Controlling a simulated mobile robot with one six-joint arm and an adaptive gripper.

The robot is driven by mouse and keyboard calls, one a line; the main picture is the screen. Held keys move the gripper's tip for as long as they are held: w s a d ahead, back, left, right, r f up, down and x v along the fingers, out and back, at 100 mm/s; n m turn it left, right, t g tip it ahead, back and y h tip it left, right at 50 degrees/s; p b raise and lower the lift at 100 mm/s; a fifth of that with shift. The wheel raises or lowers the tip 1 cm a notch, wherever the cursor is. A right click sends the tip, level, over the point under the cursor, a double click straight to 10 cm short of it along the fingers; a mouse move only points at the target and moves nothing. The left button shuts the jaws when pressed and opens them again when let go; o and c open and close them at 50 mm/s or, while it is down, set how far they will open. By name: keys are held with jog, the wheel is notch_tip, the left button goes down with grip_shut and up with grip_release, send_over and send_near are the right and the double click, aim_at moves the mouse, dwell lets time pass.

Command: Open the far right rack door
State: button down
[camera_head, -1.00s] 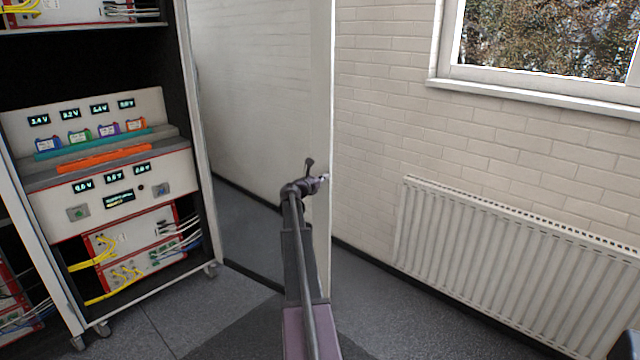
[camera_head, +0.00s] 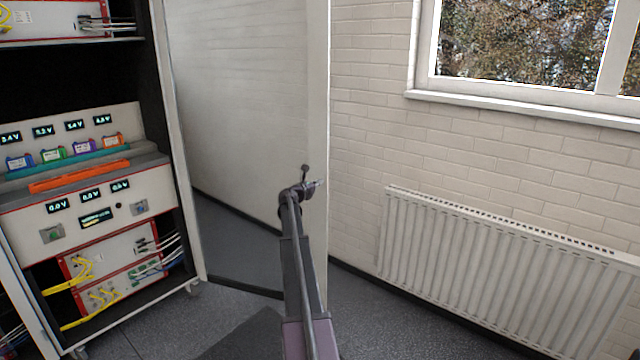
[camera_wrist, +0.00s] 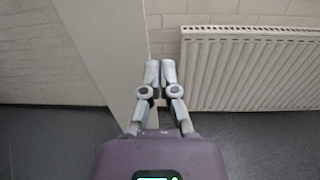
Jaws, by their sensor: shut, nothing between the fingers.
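The right rack (camera_head: 180,150) stands at the left of the head view with its front open and its shelves showing. Its door (camera_head: 318,120) stands swung out from the rack as a tall pale panel with a white edge strip. My gripper (camera_head: 318,184) is shut and empty at the door's free edge, at about mid-height in the picture. In the wrist view, the fingertips (camera_wrist: 160,66) are together just right of the door's white edge (camera_wrist: 108,50). I cannot tell whether they touch it. No handle shows.
A white radiator (camera_head: 500,260) is fixed to the brick wall (camera_head: 380,120) on the right, under a window (camera_head: 520,45). Dark floor lies open between the door and the radiator. The rack holds battery testers (camera_head: 90,210) with cables.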

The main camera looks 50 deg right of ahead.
jog(key=s+a, duration=0.4)
jog(key=a, duration=0.8)
jog(key=shift+s+a, duration=0.35)
jog(key=shift+s, duration=0.05)
